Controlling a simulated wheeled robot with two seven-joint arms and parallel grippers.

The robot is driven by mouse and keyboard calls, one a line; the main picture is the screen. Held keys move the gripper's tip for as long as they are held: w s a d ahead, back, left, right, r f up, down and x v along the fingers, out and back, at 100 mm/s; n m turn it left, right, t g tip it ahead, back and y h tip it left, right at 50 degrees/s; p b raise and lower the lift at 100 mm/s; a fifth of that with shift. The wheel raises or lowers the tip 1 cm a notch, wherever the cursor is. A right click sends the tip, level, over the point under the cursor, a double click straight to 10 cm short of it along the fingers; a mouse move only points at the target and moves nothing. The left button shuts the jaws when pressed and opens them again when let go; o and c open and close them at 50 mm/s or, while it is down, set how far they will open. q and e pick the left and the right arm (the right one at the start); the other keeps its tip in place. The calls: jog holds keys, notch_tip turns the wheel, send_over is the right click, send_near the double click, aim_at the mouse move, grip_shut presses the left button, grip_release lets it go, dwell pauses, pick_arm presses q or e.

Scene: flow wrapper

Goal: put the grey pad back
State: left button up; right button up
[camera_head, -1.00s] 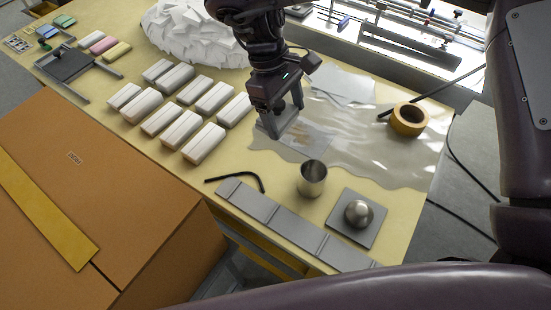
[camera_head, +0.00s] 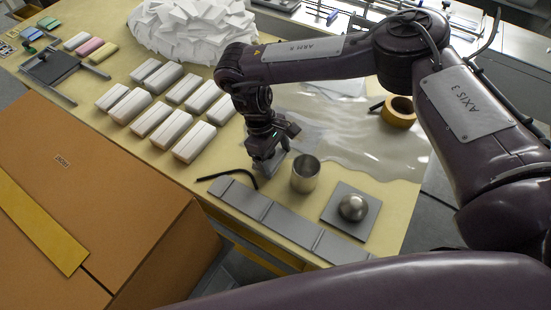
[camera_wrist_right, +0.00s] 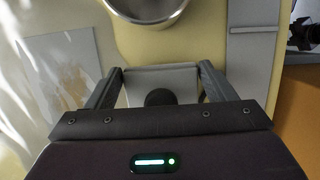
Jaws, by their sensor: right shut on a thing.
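My right gripper (camera_head: 270,163) is low over the table, just left of a steel cup (camera_head: 305,174). In the right wrist view my right gripper (camera_wrist_right: 160,78) is shut on a light grey pad (camera_wrist_right: 138,82), held between its two fingers. A dark round part covers some of the pad's near side. I cannot tell whether the pad touches the table. A long grey segmented strip (camera_head: 285,219) lies in front of the gripper; it also shows in the right wrist view (camera_wrist_right: 252,55). My left gripper is not in view.
The cup rim (camera_wrist_right: 150,12) is close to the pad. A black hex key (camera_head: 240,176) lies between gripper and strip. A grey plate with a metal ball (camera_head: 353,207) is right of the cup. White blocks (camera_head: 151,118), clear film (camera_head: 350,135) and a tape roll (camera_head: 399,112) lie farther back.

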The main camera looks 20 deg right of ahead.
jog(key=shift+f, duration=0.75)
jog(key=o, duration=1)
jog(key=shift+f, duration=0.1)
jog(key=v, duration=1.2)
